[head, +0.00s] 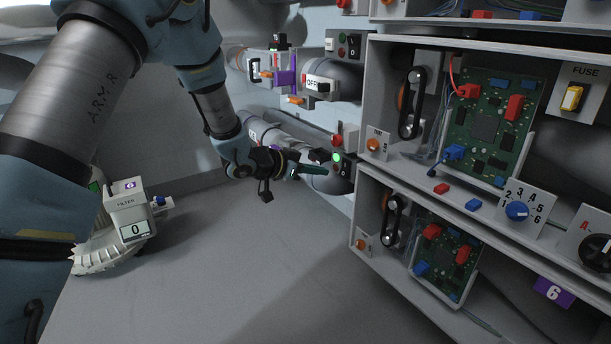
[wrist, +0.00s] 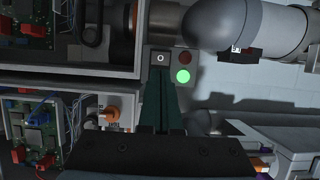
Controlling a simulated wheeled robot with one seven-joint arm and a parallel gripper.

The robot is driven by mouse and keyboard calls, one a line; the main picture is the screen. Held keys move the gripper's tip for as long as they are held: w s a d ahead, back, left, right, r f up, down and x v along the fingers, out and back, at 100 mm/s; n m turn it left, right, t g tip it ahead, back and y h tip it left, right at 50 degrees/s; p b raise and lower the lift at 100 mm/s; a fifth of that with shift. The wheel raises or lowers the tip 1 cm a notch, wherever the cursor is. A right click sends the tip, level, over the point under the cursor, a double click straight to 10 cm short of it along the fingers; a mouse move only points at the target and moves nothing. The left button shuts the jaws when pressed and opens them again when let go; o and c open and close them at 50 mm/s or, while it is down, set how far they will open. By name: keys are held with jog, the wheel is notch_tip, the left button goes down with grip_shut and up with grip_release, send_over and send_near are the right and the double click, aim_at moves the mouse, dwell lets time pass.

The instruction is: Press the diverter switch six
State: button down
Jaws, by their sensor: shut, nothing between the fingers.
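A small grey switch box (head: 342,163) sits at the end of the lower pipe in the head view. It has a dark rocker switch, a lit green lamp (head: 336,157) and a red lamp (head: 337,140). In the wrist view, the rocker switch (wrist: 160,58) shows a white "O", with the lit green lamp (wrist: 183,76) and a dark red lamp (wrist: 185,57) beside it. My gripper (head: 323,170) is shut and empty, its dark green fingers pointing at this box. The fingertips (wrist: 160,76) lie just at the rocker's edge; I cannot tell whether they touch. No number shows on this box.
A shelf cabinet (head: 455,171) with circuit boards, knobs and a purple "6" label (head: 553,292) stands right. Another switch box (head: 347,45) is above, near an "OFF" unit (head: 320,84). A filter unit (head: 128,218) stands left. The grey floor (head: 240,270) between is clear.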

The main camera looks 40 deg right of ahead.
aim_at(343, 174)
jog(key=b+x, duration=0.2)
jog(key=x, duration=0.3)
jog(key=shift+d+f, duration=0.2)
jog(key=shift+f, duration=0.05)
jog(key=shift+d, duration=0.45)
